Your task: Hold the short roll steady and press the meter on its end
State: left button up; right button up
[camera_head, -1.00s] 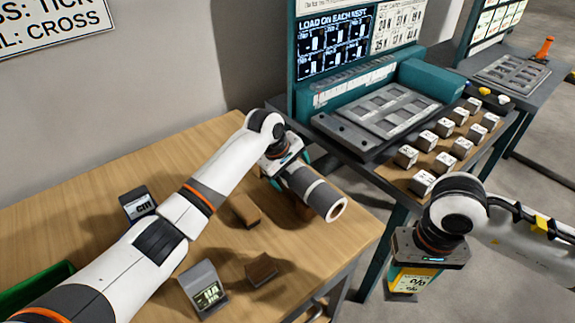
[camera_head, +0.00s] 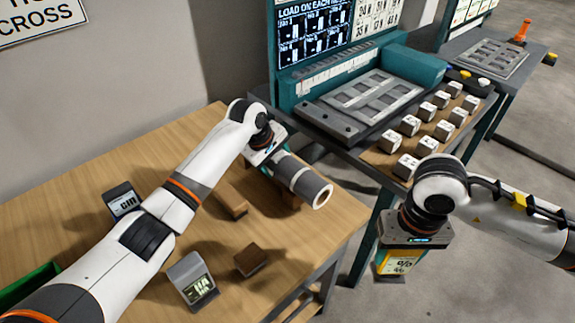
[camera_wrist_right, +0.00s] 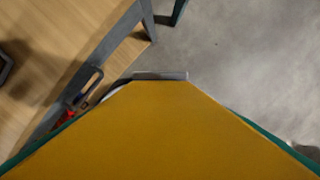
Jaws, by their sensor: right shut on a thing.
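The short roll (camera_head: 303,181) is a grey cylinder with a pale band and a hollow, brownish end facing the front right. It lies on wooden supports near the table's right edge. My left gripper (camera_head: 272,165) is at its far end, its fingers beside the roll; their grip is mostly hidden by the wrist. My right gripper (camera_head: 408,247) is shut on the yellow meter (camera_head: 397,263), which has a white label with "%" on it. It hangs beyond the table edge, right of and apart from the roll's open end. The meter's yellow body (camera_wrist_right: 160,130) fills the lower right wrist view.
Two grey meters (camera_head: 123,201) (camera_head: 191,279) and two wooden blocks (camera_head: 231,201) (camera_head: 250,260) stand on the wooden table. A teal station (camera_head: 365,100) with a tray and several white cubes is behind. Open floor lies right of the table.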

jog(key=w+a+f+m+t+y, duration=0.4)
jog(key=w+a+m+t+y, duration=0.2)
jog(key=w+y, duration=0.35)
jog(key=shift+s+d+f+m+t+y, duration=0.15)
jog(key=shift+s+d+m+t+y, duration=0.5)
jog(key=shift+t, duration=0.5)
jog(key=shift+s+d+f+m+t+y, duration=0.15)
jog(key=shift+s+d+m+t+y, duration=0.25)
jog(key=shift+s+d+t, duration=0.55)
jog(key=shift+s+d+f+m+t+y, duration=0.15)
jog(key=shift+s+d+m+t+y, duration=0.35)
jog(key=shift+t, duration=0.8)
